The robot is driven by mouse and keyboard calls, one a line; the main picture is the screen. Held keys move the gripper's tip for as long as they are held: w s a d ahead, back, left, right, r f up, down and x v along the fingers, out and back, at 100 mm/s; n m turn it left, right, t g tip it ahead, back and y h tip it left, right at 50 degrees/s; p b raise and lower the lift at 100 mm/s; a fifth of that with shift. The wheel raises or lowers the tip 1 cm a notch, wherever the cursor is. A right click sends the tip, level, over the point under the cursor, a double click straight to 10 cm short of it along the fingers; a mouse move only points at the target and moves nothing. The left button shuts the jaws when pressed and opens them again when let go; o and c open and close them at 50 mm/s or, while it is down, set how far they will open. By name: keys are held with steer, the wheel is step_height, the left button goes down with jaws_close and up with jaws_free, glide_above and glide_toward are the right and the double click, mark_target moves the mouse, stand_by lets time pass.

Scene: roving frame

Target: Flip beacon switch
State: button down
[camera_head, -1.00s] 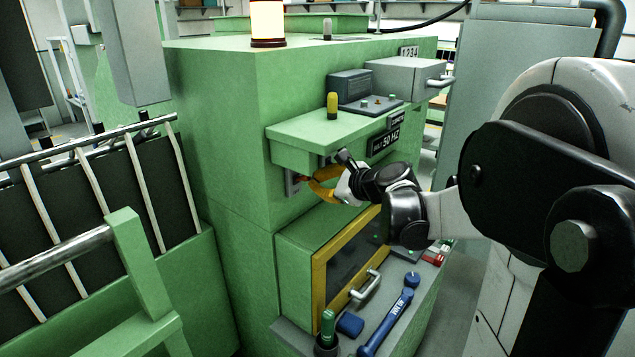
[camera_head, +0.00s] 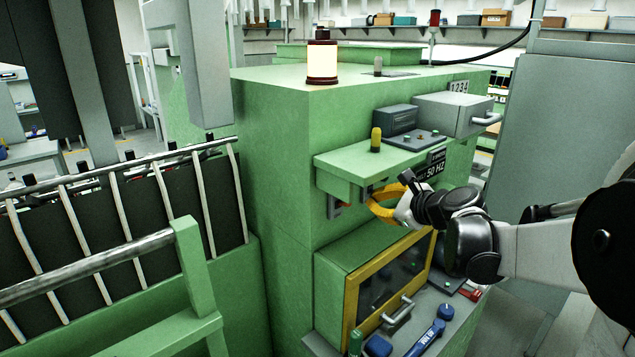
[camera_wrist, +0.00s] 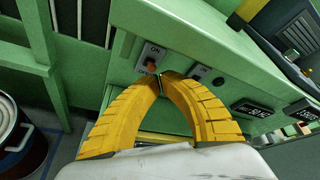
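The beacon (camera_head: 322,62) is a pale cylinder with dark red cap and base on top of the green machine (camera_head: 275,140); I cannot tell if it is lit. A switch plate marked ON and OFF (camera_wrist: 152,58) sits under the machine's ledge, with an orange-red lever lying toward the lower label. The plate also shows in the head view (camera_head: 334,207). A second small plate with a dark knob (camera_wrist: 208,76) is to its right. My gripper (camera_wrist: 162,78) has yellow ribbed fingers whose tips meet, with nothing seen between them. In the head view, my gripper (camera_head: 372,203) is apart from the switch, to its right.
The ledge (camera_head: 345,165) overhangs the switch and carries a yellow-capped post (camera_head: 376,139). Below is a yellow-framed window box (camera_head: 350,300) with a handle. A green railing (camera_head: 190,260) stands at left. A dark blue drum (camera_wrist: 28,150) shows in the wrist view.

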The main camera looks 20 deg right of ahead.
steer(key=s+a+f+n+g+b, duration=0.2)
steer(key=s+a+f+n+b, duration=0.35)
steer(key=a+f+n, duration=0.2)
steer(key=s+a+f+n+g+b, duration=0.2)
steer(key=s+a+f+n+b, duration=0.4)
steer(key=a, duration=0.3)
steer(key=s+a+f+n+g+h+b, duration=0.2)
steer(key=s+f+n+b, duration=0.4)
steer(key=s+f+n, duration=0.7)
steer(key=shift+s+a+f+g, duration=0.15)
steer(key=shift+a+f+g, duration=0.2)
steer(key=shift+a, duration=0.35)
